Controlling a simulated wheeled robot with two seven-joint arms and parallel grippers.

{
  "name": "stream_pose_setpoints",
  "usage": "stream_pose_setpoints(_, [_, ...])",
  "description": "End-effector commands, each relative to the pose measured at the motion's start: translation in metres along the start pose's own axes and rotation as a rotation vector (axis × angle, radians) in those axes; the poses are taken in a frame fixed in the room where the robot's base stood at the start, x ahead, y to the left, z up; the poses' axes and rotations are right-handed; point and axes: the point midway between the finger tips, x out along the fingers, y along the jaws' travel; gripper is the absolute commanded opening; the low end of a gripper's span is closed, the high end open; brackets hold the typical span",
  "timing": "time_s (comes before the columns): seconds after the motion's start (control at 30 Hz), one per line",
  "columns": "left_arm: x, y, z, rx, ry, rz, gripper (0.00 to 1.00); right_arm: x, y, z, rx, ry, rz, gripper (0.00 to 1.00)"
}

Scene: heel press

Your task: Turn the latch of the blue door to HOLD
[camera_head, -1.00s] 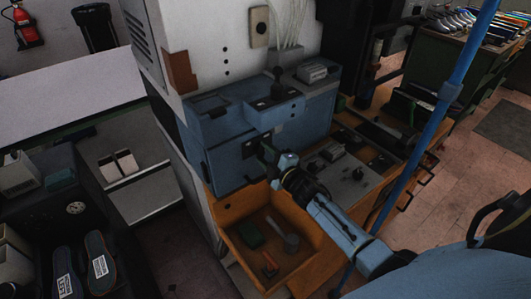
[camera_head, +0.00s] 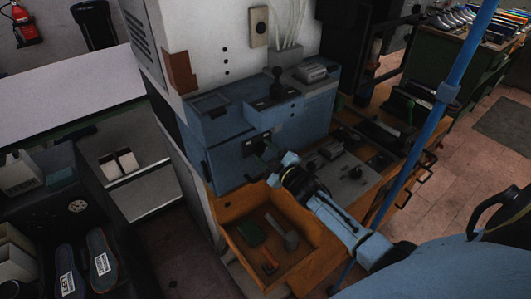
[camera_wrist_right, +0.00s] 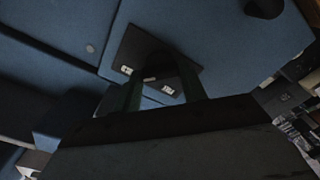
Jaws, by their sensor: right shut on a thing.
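The blue door (camera_head: 228,164) is on the front of the blue press body and looks shut. Its latch sits at a dark plate (camera_head: 252,142) near the door's upper right. My right gripper (camera_head: 264,150) is at this plate, with its fingers shut on the latch. In the right wrist view the dark plate (camera_wrist_right: 130,50) carries small white labels (camera_wrist_right: 168,90), too small to read. The gripper's fingers (camera_wrist_right: 161,80) stand in front of it. The latch itself is mostly hidden, and its exact angle cannot be told. My left gripper is not in view.
An open orange drawer (camera_head: 236,246) with a few small items juts out below the door. A grey panel with knobs (camera_head: 352,174) lies right of my gripper. A blue pole (camera_head: 420,155) stands farther right. Two dark insoles (camera_head: 103,256) lie at lower left.

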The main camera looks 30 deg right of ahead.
Motion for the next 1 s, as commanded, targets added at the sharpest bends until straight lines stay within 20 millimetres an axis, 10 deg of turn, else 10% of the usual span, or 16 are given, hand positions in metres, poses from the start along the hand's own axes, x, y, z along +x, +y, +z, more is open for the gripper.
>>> stream_pose_setpoints(0.27, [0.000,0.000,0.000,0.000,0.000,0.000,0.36,0.000,0.000,0.000,0.003,-0.001,0.000,0.19])
stream_pose_setpoints(0.3, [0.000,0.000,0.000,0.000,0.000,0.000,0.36,0.000,0.000,0.000,0.002,-0.001,0.000,0.46])
stream_pose_setpoints(0.43, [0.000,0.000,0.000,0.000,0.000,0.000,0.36,0.000,0.000,0.000,0.002,-0.001,0.000,0.63])
stream_pose_setpoints(1.0, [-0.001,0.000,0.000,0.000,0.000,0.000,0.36,-0.030,-0.001,0.001,0.001,-0.002,-0.002,0.64])
